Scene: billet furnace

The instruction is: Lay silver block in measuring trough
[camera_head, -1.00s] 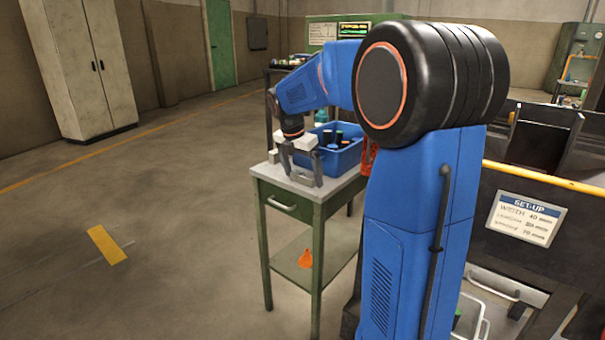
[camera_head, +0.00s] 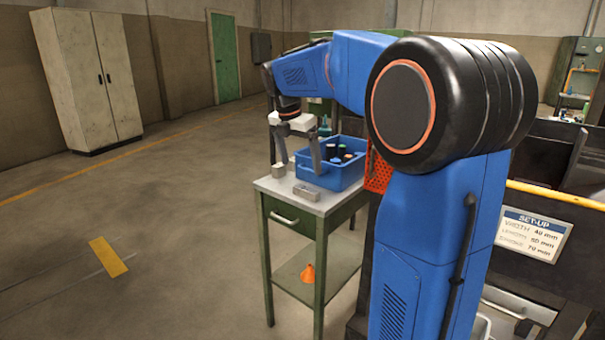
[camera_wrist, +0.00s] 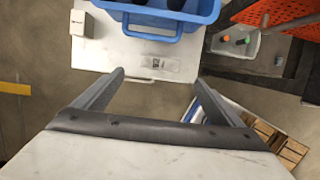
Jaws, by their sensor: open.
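My gripper (camera_head: 295,167) is open and empty, raised above the green workbench. In the wrist view its two fingers (camera_wrist: 159,78) stand wide apart with nothing between them. A small silver, oblong piece (camera_head: 306,192) lies on the bench top near its front edge; it also shows in the wrist view (camera_wrist: 154,62), just beyond the fingertips, with a small dark mark on top. I cannot tell whether it is the trough alone or holds the silver block. A small pale block (camera_head: 278,170) stands apart at the left edge, also in the wrist view (camera_wrist: 81,23).
A blue bin (camera_head: 343,176) with several dark cylinders stands at the back of the bench top (camera_head: 318,208). An orange perforated panel (camera_head: 377,171) is right of it. An orange cone (camera_head: 308,273) sits on the lower shelf. Floor left of the bench is clear.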

